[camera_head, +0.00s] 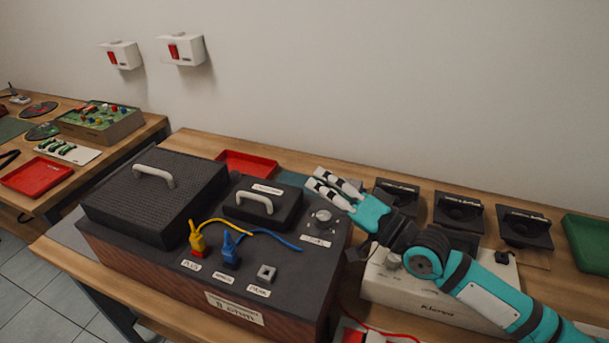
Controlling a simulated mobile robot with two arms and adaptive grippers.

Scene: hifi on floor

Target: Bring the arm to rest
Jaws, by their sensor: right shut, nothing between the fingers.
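My right gripper (322,188) is in the camera_head view. It is shut and empty, and its white-tipped fingers point up and left. It is over the back right part of the dark-topped box (262,315), just above a round metal knob (322,216). I cannot tell whether it touches the box. My teal right arm comes in from the lower right, over a white device (440,306). My left gripper is not in view.
The box carries a large handled lid (150,205), a small handled lid (262,203), a yellow plug (198,240) and a blue plug (231,250) with cables. Dark speaker-like units (458,210) and a green tray (588,243) stand right. A red tray (246,163) lies behind.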

